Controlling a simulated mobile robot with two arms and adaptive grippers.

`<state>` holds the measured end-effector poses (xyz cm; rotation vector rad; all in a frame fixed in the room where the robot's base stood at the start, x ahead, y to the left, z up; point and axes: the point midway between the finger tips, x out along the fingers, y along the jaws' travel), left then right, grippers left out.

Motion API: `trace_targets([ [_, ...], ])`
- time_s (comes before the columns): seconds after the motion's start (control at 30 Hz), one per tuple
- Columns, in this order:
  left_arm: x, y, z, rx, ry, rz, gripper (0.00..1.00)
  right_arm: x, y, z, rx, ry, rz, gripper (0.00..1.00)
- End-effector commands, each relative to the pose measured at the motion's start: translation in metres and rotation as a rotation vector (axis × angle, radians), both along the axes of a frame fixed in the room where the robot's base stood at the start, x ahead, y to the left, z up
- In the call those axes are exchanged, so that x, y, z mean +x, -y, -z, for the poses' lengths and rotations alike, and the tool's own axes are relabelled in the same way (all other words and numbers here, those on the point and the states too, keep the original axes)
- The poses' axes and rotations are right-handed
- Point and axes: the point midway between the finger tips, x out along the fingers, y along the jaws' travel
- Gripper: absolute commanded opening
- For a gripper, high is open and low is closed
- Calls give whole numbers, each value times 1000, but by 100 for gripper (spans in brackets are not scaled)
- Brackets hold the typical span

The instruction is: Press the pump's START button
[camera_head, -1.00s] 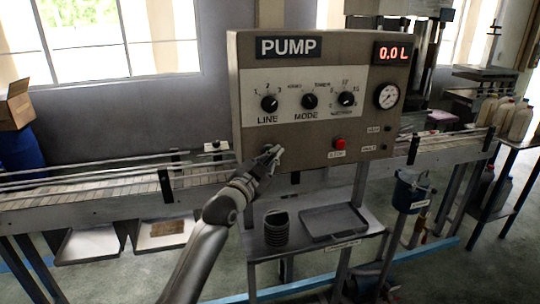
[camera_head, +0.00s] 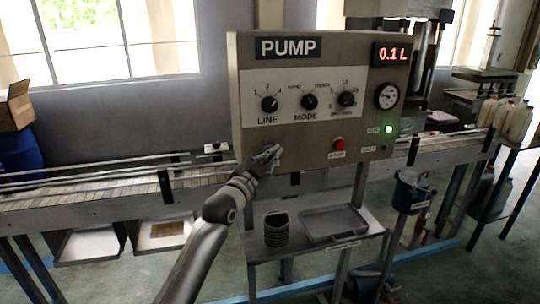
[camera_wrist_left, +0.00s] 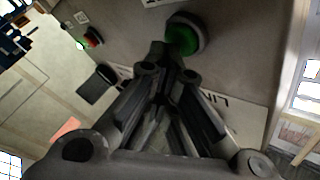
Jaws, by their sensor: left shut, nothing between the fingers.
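The pump panel (camera_head: 315,130) faces me with dials, a gauge and a red display (camera_head: 391,54) reading 0.1 L. My left gripper (camera_head: 273,153) is shut and empty at the panel's lower left. In the left wrist view its fingertips (camera_wrist_left: 172,56) overlap the lower edge of the round green START button (camera_wrist_left: 184,36); I cannot tell whether they touch it. In the head view the gripper hides this button. The red button (camera_head: 339,143) sits to its right. A green lamp (camera_head: 388,129) beneath the gauge is lit. My right gripper is not in view.
A small table (camera_head: 262,253) below the panel holds a dark ribbed cup (camera_head: 277,229) and a tray (camera_head: 332,224). A conveyor (camera_head: 110,190) runs behind. A dark bucket (camera_head: 411,191) hangs at the right, and jugs (camera_head: 512,121) stand on a shelf.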

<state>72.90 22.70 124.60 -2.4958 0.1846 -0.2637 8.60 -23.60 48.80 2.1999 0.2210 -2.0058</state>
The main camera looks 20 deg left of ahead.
Motion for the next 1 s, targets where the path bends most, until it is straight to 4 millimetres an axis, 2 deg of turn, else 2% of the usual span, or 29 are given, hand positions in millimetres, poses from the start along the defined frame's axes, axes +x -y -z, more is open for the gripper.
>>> trace_targets([
  [0.33,-14,9,0,0,-2,0,0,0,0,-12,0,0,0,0],
  [0.73,-18,12,0,0,-1,1,0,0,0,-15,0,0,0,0],
  [1.0,-40,27,-1,0,-2,1,0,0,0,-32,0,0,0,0],
])
